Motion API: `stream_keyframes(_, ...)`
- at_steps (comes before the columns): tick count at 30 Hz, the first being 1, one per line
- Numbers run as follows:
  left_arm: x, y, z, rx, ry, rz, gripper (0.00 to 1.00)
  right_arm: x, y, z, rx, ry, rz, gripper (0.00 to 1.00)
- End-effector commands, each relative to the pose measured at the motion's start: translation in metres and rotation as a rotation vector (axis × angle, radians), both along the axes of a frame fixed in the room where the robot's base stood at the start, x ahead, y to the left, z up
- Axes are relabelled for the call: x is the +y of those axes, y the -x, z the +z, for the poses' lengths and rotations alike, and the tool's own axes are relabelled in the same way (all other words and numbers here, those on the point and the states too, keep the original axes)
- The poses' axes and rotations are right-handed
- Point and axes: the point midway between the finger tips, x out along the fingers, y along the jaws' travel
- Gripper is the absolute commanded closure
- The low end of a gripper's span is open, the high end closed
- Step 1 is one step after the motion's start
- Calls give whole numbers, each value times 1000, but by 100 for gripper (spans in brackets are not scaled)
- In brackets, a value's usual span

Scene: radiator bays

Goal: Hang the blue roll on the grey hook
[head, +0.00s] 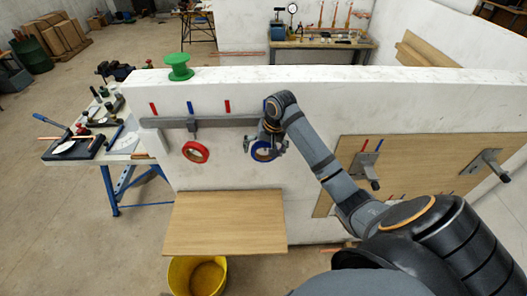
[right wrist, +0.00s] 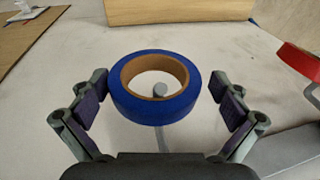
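The blue roll (head: 263,151) hangs at the right part of a grey rail on the white wall. In the right wrist view the blue roll (right wrist: 153,108) sits around a grey peg tip (right wrist: 160,90) that shows in its hole. In the head view the right gripper (head: 268,143) partly covers the roll. Two grey hooks stick out from the wooden panel at right, a nearer-to-centre one (head: 367,166) and a far-right one (head: 487,164). My left gripper is not in view.
A red roll (head: 195,151) hangs left of the blue one on the grey rail (head: 160,123). A wooden shelf (head: 225,222) juts out below, over a yellow bucket (head: 198,277). A green spool (head: 179,68) stands on the wall top. A tool bench (head: 140,158) is at left.

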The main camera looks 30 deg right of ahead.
Motion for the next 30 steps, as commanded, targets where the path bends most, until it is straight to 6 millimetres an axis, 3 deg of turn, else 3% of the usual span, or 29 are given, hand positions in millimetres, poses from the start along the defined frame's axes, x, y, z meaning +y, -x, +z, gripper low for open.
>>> stream_keyframes(8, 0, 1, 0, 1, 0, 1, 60, -2, 1, 5, -2, 3, -3, 0)
stream_keyframes(21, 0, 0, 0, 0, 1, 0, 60, -8, 27, 98, -8, 6, 0, 0)
stream_keyframes(30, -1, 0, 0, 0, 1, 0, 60, -9, 35, 119, -8, 1, 0, 0)
